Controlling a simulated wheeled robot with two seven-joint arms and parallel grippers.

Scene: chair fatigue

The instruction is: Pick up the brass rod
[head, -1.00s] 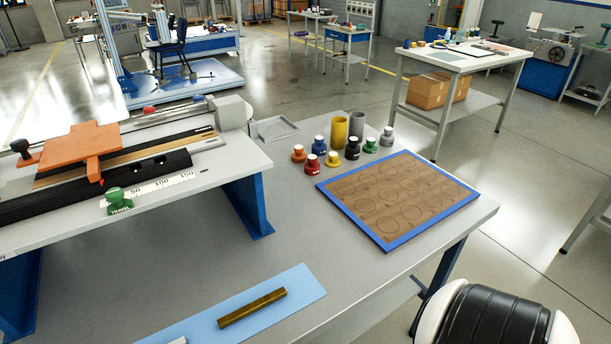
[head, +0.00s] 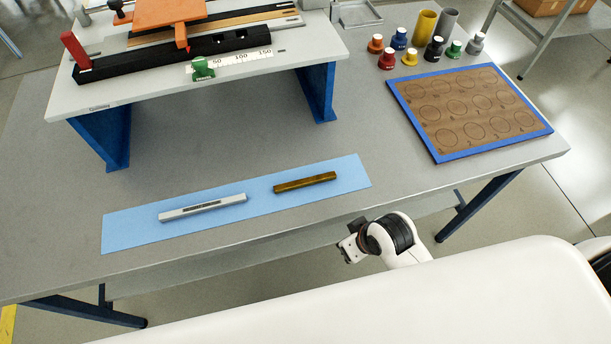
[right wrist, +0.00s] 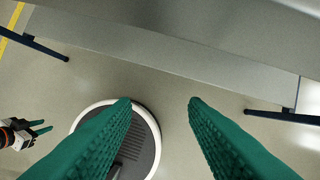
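The brass rod (head: 305,182) lies on the right part of a light blue mat (head: 257,211) near the table's front edge. A silver-grey bar (head: 202,207) with a dark label lies on the same mat to its left, apart from it. The wrist of my right arm shows in the head view below and to the right of the rod, off the table's edge; its fingers cannot be made out there. In the right wrist view my right gripper (right wrist: 160,100) is open and empty, with green fingers. My left gripper (right wrist: 44,125) shows small at the left, its fingers apart and empty.
A raised bench fixture (head: 200,50) with blue legs stands behind the mat. A blue-edged board (head: 470,108) with circles and several coloured bottles (head: 411,57) are at the back right. The grey table (head: 250,140) is bare around the mat. Its front edge (right wrist: 170,60) crosses the right wrist view.

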